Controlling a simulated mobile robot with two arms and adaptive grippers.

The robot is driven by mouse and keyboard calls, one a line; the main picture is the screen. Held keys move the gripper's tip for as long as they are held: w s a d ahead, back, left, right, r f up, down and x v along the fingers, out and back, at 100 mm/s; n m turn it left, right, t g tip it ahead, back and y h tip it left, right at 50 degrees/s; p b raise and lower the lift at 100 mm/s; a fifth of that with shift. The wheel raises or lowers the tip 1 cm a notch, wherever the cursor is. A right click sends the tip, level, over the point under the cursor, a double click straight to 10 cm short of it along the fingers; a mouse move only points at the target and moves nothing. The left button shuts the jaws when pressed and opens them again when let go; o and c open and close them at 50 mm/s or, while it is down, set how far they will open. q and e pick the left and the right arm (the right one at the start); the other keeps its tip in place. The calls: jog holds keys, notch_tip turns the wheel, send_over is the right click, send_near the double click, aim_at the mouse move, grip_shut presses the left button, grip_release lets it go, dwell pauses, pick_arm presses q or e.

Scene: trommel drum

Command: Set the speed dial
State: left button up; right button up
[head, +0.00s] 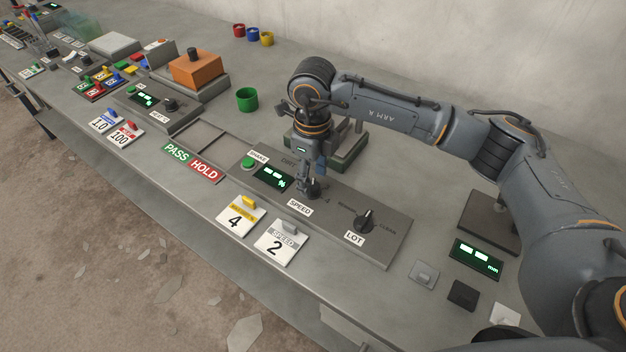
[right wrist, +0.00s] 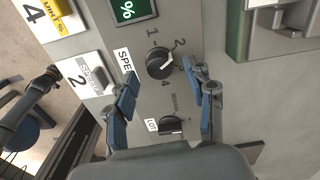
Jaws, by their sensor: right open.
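The speed dial (right wrist: 160,65) is a round black knob with a pale pointer line on the grey panel, with 1, 2 and 4 printed around it. The line seems to slant toward the 2, but I cannot be sure. In the head view the dial (head: 316,190) is partly hidden by my right gripper (head: 309,182), which points down at it. In the right wrist view the right gripper (right wrist: 163,75) is open, its fingers on either side of the dial, with no clear contact. A white card (head: 281,243) marked SPEED 2 lies in front of the panel.
The LOT knob (head: 366,219) is right of the dial on the panel (head: 395,237). A green display (head: 272,178) and a green button (head: 249,163) are left of it. A yellow-tabbed card (head: 238,216) marked 4 lies in front. A green-framed fixture (head: 352,158) stands behind.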

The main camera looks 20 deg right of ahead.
aim_at(313, 186)
notch_tip(313, 186, up, 10)
dwell(0.3)
jog(key=shift+f, duration=0.1)
dwell(0.3)
